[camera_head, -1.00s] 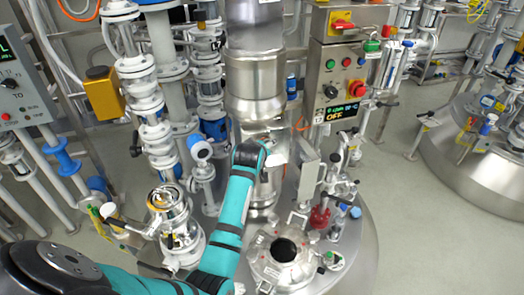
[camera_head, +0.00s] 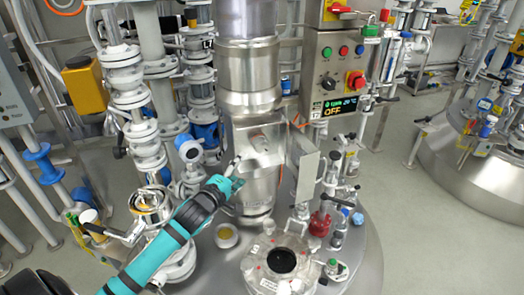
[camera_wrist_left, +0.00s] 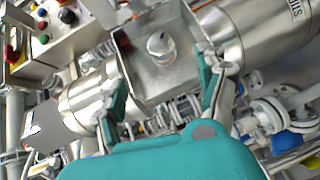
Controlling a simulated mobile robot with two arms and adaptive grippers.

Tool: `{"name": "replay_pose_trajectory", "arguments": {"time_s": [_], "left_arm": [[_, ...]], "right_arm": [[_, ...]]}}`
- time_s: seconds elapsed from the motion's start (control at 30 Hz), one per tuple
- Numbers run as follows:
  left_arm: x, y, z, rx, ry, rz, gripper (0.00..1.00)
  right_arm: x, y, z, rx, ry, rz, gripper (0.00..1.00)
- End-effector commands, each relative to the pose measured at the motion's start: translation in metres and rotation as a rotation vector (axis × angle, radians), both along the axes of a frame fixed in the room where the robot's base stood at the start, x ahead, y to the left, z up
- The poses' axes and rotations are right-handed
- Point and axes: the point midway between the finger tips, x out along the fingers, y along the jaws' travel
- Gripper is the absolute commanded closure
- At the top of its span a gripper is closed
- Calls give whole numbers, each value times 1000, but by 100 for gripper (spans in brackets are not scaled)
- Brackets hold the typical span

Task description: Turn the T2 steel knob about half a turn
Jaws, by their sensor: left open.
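A steel knob (camera_wrist_left: 160,45) sticks out of a flat steel housing in the left wrist view, between and beyond my fingers. In the head view the knob (camera_head: 261,143) is small on the front of the housing (camera_head: 268,132) on the steel column. I cannot read a T2 label. My left gripper (camera_head: 238,173) is just below and left of the knob in the head view. In the left wrist view my left gripper (camera_wrist_left: 159,80) has its two teal fingers spread apart, with nothing held between them. The right gripper is not in view.
A control box (camera_head: 335,70) with buttons and a display reading OFF stands right of the column. A flat plate (camera_head: 307,177) stands right of the housing. An open round port (camera_head: 282,262) is below. Glass and white pipework (camera_head: 125,75) crowds the left.

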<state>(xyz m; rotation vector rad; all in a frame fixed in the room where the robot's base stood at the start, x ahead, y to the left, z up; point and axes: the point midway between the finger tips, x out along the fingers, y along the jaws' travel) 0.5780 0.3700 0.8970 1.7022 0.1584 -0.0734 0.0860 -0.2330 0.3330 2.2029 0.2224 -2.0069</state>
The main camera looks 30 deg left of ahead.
Motion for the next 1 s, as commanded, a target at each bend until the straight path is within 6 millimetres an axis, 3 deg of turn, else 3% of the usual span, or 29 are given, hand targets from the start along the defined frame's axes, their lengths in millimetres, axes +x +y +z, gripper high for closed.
{"name": "replay_pose_trajectory", "arguments": {"time_s": [0.6, 0.8, 1.0], "left_arm": [[126, 10, -16, 4, 1, 5, 26], [152, 11, -21, 3, 1, 4, 26], [162, 12, -22, 4, 1, 3, 26]], "right_arm": [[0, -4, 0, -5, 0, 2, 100], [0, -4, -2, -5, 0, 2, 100], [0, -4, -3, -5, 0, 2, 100]]}}
